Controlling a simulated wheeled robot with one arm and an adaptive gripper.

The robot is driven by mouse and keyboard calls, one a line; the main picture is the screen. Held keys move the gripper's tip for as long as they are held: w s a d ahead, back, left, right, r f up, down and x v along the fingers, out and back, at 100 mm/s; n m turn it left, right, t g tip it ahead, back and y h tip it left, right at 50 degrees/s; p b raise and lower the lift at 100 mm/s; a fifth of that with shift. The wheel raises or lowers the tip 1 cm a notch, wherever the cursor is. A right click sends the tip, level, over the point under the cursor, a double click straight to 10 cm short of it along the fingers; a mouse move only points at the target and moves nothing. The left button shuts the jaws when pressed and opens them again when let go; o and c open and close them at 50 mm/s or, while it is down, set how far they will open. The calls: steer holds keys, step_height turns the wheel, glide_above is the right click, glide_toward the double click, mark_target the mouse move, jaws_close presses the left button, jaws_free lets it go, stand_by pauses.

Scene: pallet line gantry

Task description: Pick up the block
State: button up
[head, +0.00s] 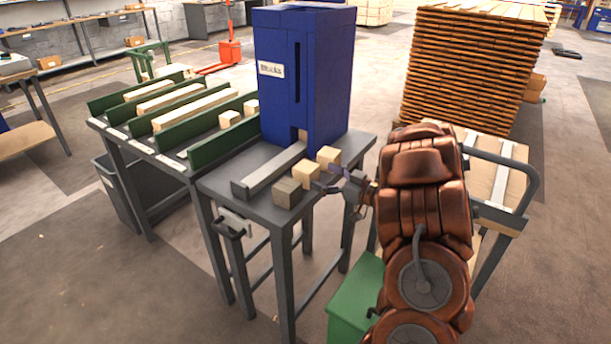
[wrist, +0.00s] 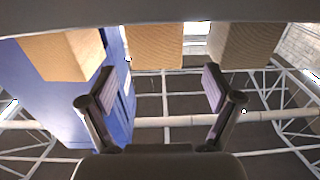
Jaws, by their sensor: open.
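Three blocks stand in a row on the grey table (head: 258,166): a grey-brown block (head: 287,192) at the near end, a pale wooden block (head: 305,175) in the middle, and another pale block (head: 328,156) nearest the blue dispenser (head: 305,80). My gripper (head: 326,178) is open and empty beside the row, on its right. In the wrist view, the middle block (wrist: 155,45) shows between and beyond my open fingers (wrist: 158,84). The dispenser-side block (wrist: 63,52) is at left and the darker block (wrist: 242,43) at right.
A grey bar (head: 268,172) lies on the table left of the blocks. Green-railed lanes (head: 205,135) with wooden pieces stand at left. A green box (head: 352,305) is below, near my arm. A tall wooden pallet stack (head: 470,65) and a cart (head: 500,190) stand at right.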

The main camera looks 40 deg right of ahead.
mark_target(315, 170)
steer(key=shift+d+x, duration=0.2)
steer(key=shift+x, duration=2.9)
steer(key=shift+w, duration=0.1)
steer(key=c, duration=1.3)
steer(key=shift+r, duration=0.1)
step_height(315, 170, up, 10)
steer(key=shift+f+p, duration=0.1)
steer(key=shift+p, duration=0.3)
